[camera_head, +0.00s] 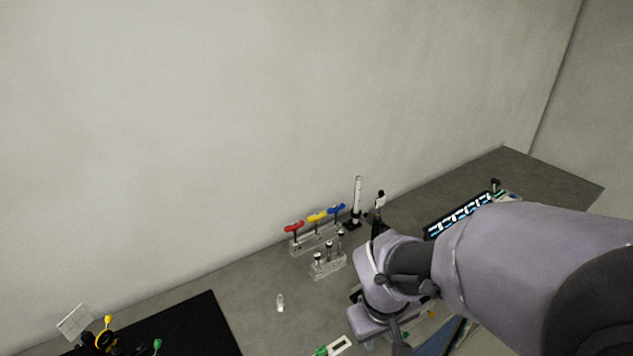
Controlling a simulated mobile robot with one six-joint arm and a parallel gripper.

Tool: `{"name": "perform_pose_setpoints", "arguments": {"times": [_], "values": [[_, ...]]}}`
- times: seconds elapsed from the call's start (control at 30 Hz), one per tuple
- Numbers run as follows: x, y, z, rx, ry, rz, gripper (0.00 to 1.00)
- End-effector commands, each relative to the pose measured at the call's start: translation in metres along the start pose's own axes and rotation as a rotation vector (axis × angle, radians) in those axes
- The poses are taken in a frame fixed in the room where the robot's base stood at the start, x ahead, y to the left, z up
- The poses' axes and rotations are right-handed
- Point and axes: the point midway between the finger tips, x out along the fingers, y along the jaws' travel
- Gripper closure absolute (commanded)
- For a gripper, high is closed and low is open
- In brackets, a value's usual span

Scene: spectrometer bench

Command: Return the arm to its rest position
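My arm (540,262), pale lilac with dark joints, reaches in from the right over the bench. Its wrist (378,312) is bent over the middle of the bench, near the small clear rack. The fingers of my gripper cannot be made out, so I cannot tell whether it is open or shut or holds anything.
A rack with red (293,227), yellow (317,217) and blue (336,209) handled tools stands by the wall. In front is a clear rack (328,268). A small clear vial (280,302) stands alone. A black mat (185,330) lies left; a lit panel (462,214) is right.

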Motion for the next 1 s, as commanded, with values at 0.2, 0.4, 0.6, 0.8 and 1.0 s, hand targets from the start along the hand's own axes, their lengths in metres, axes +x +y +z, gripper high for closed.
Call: {"name": "perform_pose_setpoints", "arguments": {"times": [0.2,0.4,0.6,0.8,1.0], "values": [[0.013,-0.008,0.029,0.261,0.105,-0.049,0.65],[0.031,-0.033,0.070,0.561,0.242,-0.162,0.65],[0.038,-0.058,0.098,0.750,0.341,-0.278,0.65],[0.031,-0.060,0.099,0.767,0.347,-0.292,0.65],[0.031,-0.060,0.099,0.765,0.347,-0.290,0.65]]}}
